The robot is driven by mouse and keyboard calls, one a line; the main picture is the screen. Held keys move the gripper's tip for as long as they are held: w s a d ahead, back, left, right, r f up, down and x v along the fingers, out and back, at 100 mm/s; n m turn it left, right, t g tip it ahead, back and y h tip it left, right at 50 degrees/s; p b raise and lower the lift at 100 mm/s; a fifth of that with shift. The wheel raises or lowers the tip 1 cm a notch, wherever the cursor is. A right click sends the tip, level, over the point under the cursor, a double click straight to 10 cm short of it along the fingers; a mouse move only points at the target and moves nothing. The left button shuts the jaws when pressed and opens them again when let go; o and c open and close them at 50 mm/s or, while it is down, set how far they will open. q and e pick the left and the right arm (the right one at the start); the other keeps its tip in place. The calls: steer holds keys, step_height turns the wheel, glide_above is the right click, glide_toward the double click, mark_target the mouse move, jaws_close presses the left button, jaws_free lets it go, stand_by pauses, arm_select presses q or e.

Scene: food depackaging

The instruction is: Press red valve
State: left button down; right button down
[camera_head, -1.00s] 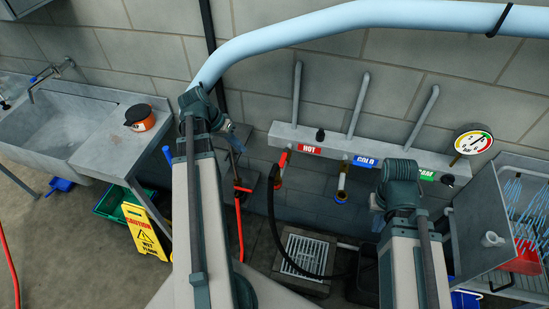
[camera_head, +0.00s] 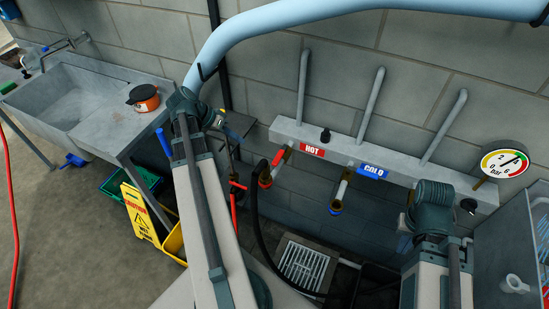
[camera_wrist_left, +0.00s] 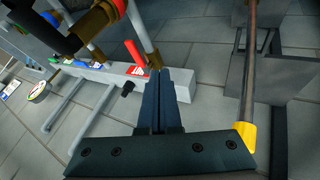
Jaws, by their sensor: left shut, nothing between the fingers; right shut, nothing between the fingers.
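A red lever handle (camera_head: 278,158) sits on the brass valve under the HOT label (camera_head: 312,151). In the left wrist view a red handle (camera_wrist_left: 135,52) shows just left of my finger tips. Another small red handle (camera_head: 238,185) is on the thin pipe left of the HOT valve. My left gripper (camera_head: 232,132) is shut and empty, left of the HOT valve; its dark fingers (camera_wrist_left: 158,78) point towards the grey manifold in the wrist view. I cannot tell the depth between them and the handle. My right gripper (camera_head: 404,243) is right of the COLD valve, mostly hidden behind its wrist.
The COLD valve (camera_head: 340,190) with a blue label hangs beside the HOT one. A pressure gauge (camera_head: 503,163) is at right. A black hose (camera_head: 258,220) loops down from the HOT outlet. At left stand a sink (camera_head: 75,95) and a yellow wet-floor sign (camera_head: 140,215).

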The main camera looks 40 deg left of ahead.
mark_target(280, 155)
arm_select(q)
steer(key=shift+s, duration=0.1)
steer(key=w+d+f+b, duration=0.5)
steer(key=d+f+b, duration=0.2)
steer(key=f+b, duration=0.1)
steer(key=shift+w+d, duration=0.25)
steer(key=shift+w, duration=0.15)
